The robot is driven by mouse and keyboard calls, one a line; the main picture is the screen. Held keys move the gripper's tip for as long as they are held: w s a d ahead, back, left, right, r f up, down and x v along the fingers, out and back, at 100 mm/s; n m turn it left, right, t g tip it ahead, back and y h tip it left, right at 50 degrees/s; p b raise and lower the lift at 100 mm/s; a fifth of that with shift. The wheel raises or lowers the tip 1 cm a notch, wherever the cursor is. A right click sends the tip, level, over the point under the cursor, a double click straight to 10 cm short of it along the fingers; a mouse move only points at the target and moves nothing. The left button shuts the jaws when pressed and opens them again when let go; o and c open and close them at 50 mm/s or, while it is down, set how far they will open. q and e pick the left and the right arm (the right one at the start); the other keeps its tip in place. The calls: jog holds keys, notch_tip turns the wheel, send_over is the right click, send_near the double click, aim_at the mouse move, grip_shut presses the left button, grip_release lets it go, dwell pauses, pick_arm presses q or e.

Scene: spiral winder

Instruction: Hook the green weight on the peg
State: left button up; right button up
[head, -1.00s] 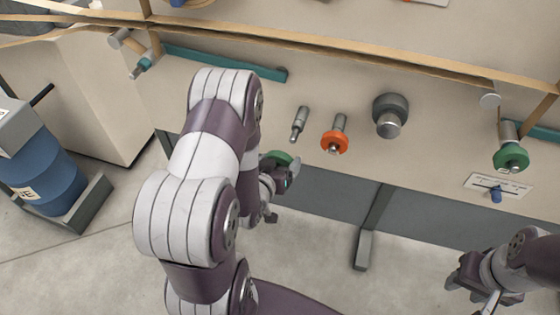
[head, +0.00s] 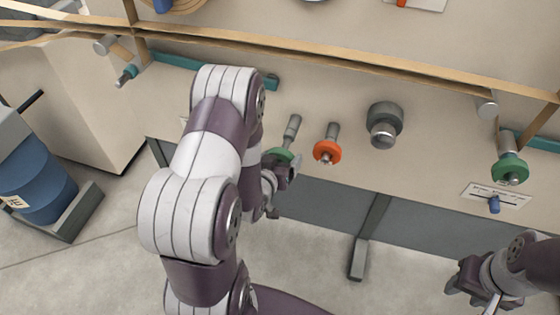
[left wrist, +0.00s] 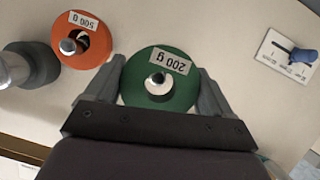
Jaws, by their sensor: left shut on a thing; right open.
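My left gripper (head: 282,172) is shut on a green weight (head: 279,154), a disc marked 200 g in the left wrist view (left wrist: 172,98), with a finger at each side. The bare grey peg (head: 291,130) on the panel meets the disc in the head view. In the left wrist view a dark round tip shows within the disc's pale centre hole; I cannot tell how far the peg is in. My right gripper (head: 467,280) is open and empty at the lower right. Another green weight (head: 510,169) hangs at the panel's right.
An orange 500 g weight (head: 327,151) hangs on the neighbouring peg, close to my left gripper. A dark grey knob (head: 385,122) sticks out further right. A blue switch (head: 494,205) is on a white plate. A tan strap runs across above.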

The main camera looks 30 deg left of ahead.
aim_at(287, 144)
pick_arm(q)
jog(key=shift+w+r, duration=0.2)
jog(key=shift+w, duration=0.05)
jog(key=x, duration=0.3)
jog(key=shift+w+a+r+b, duration=0.2)
jog(key=shift+w+r+b, duration=0.05)
jog(key=shift+w+b, duration=0.05)
jog(key=shift+w+a+r, duration=0.1)
jog(key=shift+w+a, duration=0.1)
jog(key=shift+w, duration=0.45)
jog(key=shift+w+a+b, duration=0.1)
jog(key=shift+w+b, duration=0.2)
jog(key=shift+w, duration=0.25)
pick_arm(e)
jog(key=shift+s+f, duration=0.1)
jog(key=shift+f, duration=0.5)
pick_arm(q)
jog(key=o, duration=1.7)
jog(key=shift+s, duration=0.1)
